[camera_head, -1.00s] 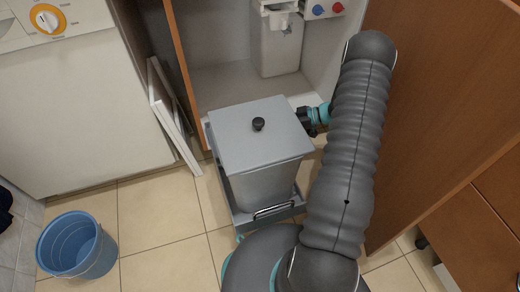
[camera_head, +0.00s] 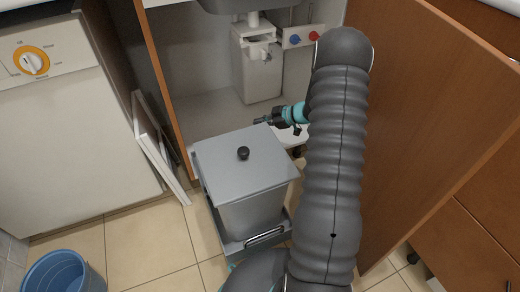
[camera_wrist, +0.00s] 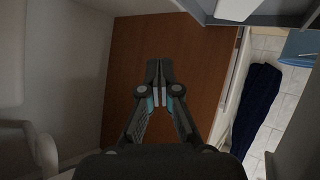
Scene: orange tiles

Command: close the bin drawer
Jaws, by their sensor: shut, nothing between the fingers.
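The bin drawer is a grey square bin with a flat lid (camera_head: 225,175) and a black knob (camera_head: 243,153), on a grey pull-out tray (camera_head: 262,244) with a metal front handle (camera_head: 264,237). It stands pulled out in front of the open cabinet. My gripper (camera_head: 260,121) is shut and empty, just beyond the lid's far edge in the picture, pointing left into the cabinet opening. I cannot tell its height relative to the lid. In the wrist view my gripper's fingers (camera_wrist: 160,70) are together in front of a brown wooden panel (camera_wrist: 190,45).
The cabinet door (camera_head: 420,130) stands open on the right, beside my arm. A white container (camera_head: 257,75) hangs inside the cabinet. White panels (camera_head: 160,150) lean left of the opening. A blue bucket (camera_head: 62,275) stands on the floor at lower left.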

